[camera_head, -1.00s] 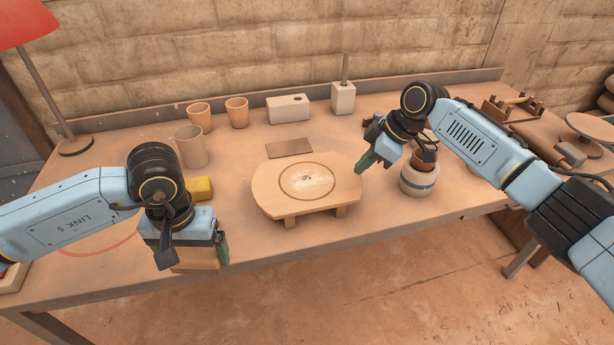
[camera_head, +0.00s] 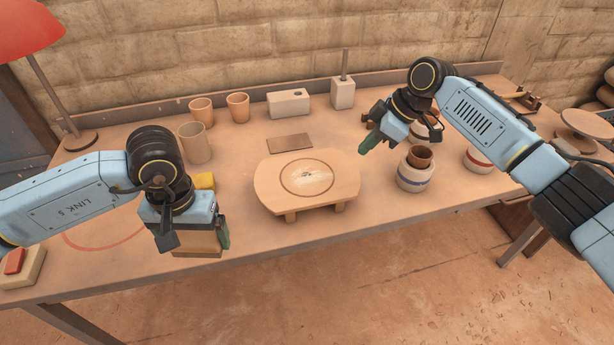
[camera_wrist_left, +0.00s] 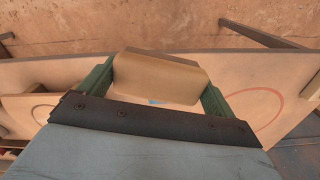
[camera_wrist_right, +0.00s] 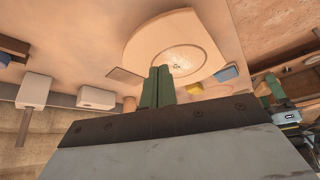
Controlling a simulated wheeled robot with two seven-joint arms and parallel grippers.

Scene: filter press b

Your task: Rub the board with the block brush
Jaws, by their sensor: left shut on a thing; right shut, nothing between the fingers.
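The board (camera_head: 272,187), a pale wooden slab on short feet, stands mid-table. A dark ring on its top surrounds a whitish smudge (camera_head: 312,177). My left gripper (camera_head: 200,238) is shut on the block brush (camera_head: 205,252), a plain tan block, held left of the board and apart from it, near the table's front edge. The brush (camera_wrist_left: 160,75) shows between the green fingers in the left wrist view; its underside is hidden. My right gripper (camera_head: 370,142) is shut and empty, above the table beyond the board's right edge. The right wrist view shows its closed fingers (camera_wrist_right: 157,87) and the board (camera_wrist_right: 150,42).
A yellow block (camera_head: 204,181) lies behind my left gripper. A blue-banded jar (camera_head: 414,178) stands right of the board. Clay cups (camera_head: 195,143), a white box (camera_head: 288,104) and a brown tile (camera_head: 290,142) are behind. A red button box (camera_head: 20,265) is at the left.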

